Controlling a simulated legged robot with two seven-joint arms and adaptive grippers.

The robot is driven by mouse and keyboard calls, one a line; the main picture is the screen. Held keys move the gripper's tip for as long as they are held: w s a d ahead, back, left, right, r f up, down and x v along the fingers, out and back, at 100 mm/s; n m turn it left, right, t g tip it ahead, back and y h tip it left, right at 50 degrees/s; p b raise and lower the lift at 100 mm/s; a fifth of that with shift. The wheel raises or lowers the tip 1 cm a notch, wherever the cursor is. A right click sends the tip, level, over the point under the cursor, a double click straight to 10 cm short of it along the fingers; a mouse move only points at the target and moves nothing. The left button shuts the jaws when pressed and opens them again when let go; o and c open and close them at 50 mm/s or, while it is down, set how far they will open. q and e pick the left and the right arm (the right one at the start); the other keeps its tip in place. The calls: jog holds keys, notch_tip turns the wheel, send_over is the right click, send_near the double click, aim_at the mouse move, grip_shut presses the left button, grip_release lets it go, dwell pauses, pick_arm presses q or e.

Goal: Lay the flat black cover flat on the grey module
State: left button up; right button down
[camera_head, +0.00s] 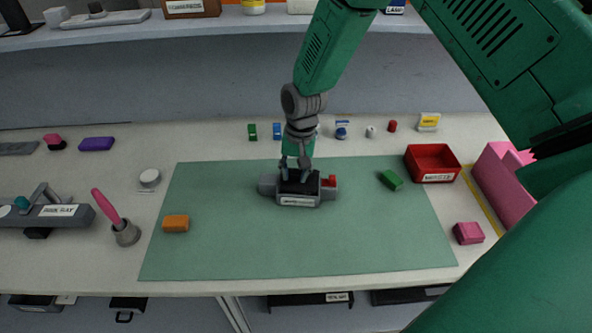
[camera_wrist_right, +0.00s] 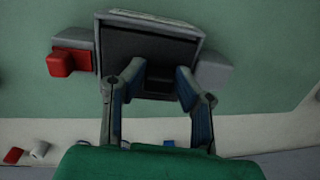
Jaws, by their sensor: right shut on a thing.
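The grey module (camera_head: 298,201) sits on the green mat, with a white label on its front and a red block (camera_head: 329,181) at its right end. It also shows in the right wrist view (camera_wrist_right: 214,72). The flat black cover (camera_head: 298,184) is at the top of the module, within its outline; I cannot tell whether it lies fully flat. My right gripper (camera_head: 296,172) comes down from above and is shut on the cover's raised middle part, which shows between the fingers in the wrist view (camera_wrist_right: 160,80). The fingers hide part of the cover. My left gripper is not in view.
The green mat (camera_head: 230,245) is mostly bare around the module. A red tray (camera_head: 433,162) and a pink bin (camera_head: 503,180) stand at right. Small items line the back; a shelf (camera_head: 200,33) is behind.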

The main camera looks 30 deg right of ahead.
aim_at(298, 173)
jog(key=shift+a, duration=0.25)
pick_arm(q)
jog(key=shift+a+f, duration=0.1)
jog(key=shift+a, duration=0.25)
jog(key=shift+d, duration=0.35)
pick_arm(e)
jog(key=shift+d+f, duration=0.1)
jog(key=shift+d, duration=0.3)
jog(key=c, duration=1.2)
grip_release()
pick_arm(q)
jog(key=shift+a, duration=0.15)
pick_arm(e)
jog(key=shift+o, duration=0.2)
jog(key=shift+a, duration=0.25)
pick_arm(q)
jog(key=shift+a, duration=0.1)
pick_arm(e)
jog(key=shift+r, duration=0.2)
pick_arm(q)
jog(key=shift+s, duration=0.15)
pick_arm(e)
notch_tip(298, 173, up, 12)
jog(key=shift+d+f, duration=0.25)
jog(key=shift+d, duration=0.2)
